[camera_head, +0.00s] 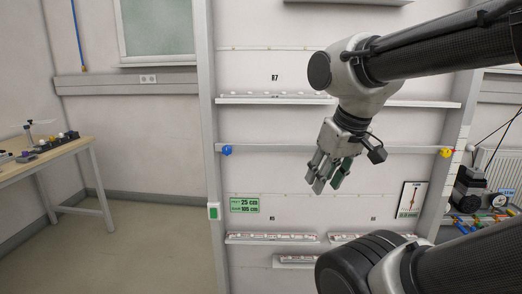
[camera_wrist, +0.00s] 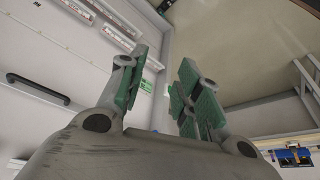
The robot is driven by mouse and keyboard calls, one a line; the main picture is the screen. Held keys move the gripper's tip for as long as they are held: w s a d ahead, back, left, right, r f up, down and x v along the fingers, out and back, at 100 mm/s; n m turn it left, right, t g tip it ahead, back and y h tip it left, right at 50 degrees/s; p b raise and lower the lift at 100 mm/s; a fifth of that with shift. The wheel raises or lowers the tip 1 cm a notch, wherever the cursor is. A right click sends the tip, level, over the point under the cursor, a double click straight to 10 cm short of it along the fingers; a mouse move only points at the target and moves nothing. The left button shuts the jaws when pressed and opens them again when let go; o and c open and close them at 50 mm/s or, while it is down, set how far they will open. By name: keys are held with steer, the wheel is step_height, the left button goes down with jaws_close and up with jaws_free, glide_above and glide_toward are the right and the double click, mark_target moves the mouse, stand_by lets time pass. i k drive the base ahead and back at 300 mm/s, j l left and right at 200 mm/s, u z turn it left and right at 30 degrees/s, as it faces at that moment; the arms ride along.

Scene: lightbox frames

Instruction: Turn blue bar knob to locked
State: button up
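The blue bar knob (camera_head: 227,150) sits at the left end of a horizontal bar (camera_head: 290,149) across the white wall panel, beside the left upright. It is too small to tell which way it is turned. My gripper (camera_head: 327,184) hangs fingers down in front of the panel, well to the right of the blue knob and apart from it. In the wrist view my gripper's green-padded fingers (camera_wrist: 164,72) stand apart with nothing between them.
A yellow knob (camera_head: 445,153) is at the bar's right end. A green sign (camera_head: 244,205) and narrow rails (camera_head: 272,238) are lower on the panel. A wooden table (camera_head: 50,158) with small items stands left. The floor (camera_head: 150,235) between table and panel is clear.

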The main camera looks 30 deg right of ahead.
mark_target(227, 149)
steer(key=l+u, duration=0.35)
steer(key=k+l+u, duration=0.1)
steer(key=l+u, duration=0.25)
